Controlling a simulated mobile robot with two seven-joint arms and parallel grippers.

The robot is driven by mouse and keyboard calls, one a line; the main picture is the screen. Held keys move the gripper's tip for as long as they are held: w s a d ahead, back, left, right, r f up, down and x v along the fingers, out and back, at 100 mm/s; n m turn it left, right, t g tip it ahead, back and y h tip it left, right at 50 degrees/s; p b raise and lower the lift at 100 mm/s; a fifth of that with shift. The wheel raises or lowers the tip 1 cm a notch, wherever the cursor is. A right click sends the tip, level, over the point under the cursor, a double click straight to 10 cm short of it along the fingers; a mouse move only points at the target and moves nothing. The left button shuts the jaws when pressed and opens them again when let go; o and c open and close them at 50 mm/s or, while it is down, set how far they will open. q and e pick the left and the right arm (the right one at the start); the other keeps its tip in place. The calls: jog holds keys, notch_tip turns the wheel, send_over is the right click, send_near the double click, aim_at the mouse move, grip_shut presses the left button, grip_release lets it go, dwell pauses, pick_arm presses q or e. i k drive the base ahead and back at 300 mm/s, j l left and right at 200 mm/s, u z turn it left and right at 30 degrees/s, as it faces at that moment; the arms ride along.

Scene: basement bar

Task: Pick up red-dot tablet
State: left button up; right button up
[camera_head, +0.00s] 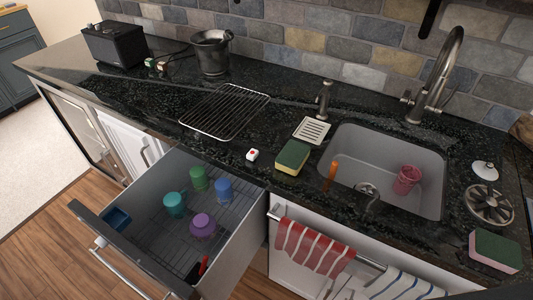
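The red-dot tablet (252,155) is a small white block with a red spot on its top. It lies on the dark stone counter (180,125) near the front edge, just left of a green and yellow sponge (293,157) and apart from it. Neither of my grippers shows in the head view, and nothing touches the tablet.
An open drawer (225,265) with several coloured cups juts out below the tablet. A wire rack (226,110) lies behind it. The sink (348,147) with a pink cup (407,180) is to the right. Striped towels (312,248) hang in front.

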aim_at(252, 154)
jog(key=k+z, duration=0.1)
jog(key=k, duration=0.55)
jog(key=z, duration=1.35)
jog(key=k+j, duration=0.1)
jog(key=k, duration=0.2)
jog(key=k+j+z, duration=0.1)
jog(key=k, duration=0.2)
